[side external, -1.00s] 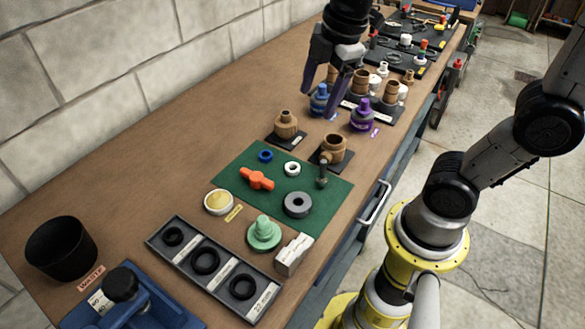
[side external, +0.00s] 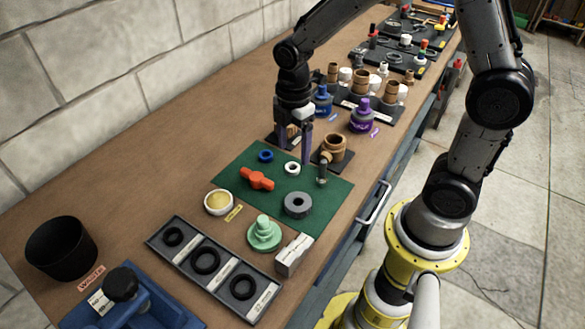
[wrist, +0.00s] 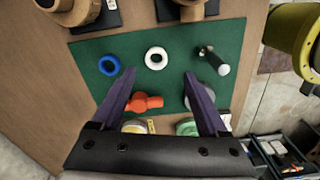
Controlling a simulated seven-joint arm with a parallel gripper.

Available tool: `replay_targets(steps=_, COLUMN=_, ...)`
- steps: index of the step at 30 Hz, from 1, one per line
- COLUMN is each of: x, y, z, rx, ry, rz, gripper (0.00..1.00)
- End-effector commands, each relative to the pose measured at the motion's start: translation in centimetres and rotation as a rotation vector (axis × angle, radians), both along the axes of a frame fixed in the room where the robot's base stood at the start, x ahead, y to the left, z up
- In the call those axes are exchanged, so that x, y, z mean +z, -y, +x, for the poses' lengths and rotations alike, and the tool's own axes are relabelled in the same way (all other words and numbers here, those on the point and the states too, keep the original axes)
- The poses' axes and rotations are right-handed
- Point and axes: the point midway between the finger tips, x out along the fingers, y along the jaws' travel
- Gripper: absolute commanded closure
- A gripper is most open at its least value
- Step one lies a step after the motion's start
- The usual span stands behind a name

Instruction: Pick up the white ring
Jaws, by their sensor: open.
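The white ring (side external: 292,168) lies flat on the green mat (side external: 325,190), with a dark hole in its middle. In the wrist view the white ring (wrist: 156,58) is beyond my fingertips and roughly centred between them. My gripper (side external: 294,155) is open and empty, pointing down above the mat's far edge, close to the ring. In the wrist view my gripper (wrist: 160,73) shows two purple fingers spread apart. The ring is not between the jaws.
A brown fitting (side external: 334,148) stands right of my gripper.

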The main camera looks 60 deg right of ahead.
Motion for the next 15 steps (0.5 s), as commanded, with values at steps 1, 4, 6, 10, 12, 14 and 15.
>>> replay_targets(steps=1, x=-0.3, y=0.0, z=0.0, rx=0.0, ry=0.0, rz=0.0, gripper=0.23)
replay_targets(steps=4, x=-0.9, y=0.0, z=0.1, rx=0.0, ry=-0.002, rz=0.0, gripper=0.23)
replay_targets(steps=6, x=-1.8, y=0.0, z=0.2, rx=0.0, ry=-0.004, rz=0.0, gripper=0.23)
replay_targets(steps=10, x=-3.8, y=0.0, z=0.6, rx=0.0, ry=-0.004, rz=0.0, gripper=0.23)
replay_targets(steps=12, x=-4.6, y=0.0, z=0.6, rx=0.0, ry=-0.004, rz=0.0, gripper=0.23)
replay_targets(steps=14, x=-5.1, y=0.0, z=0.6, rx=0.0, ry=-0.003, rz=0.0, gripper=0.23)
replay_targets(steps=15, x=-5.3, y=0.0, z=0.6, rx=0.0, ry=-0.001, rz=0.0, gripper=0.23)
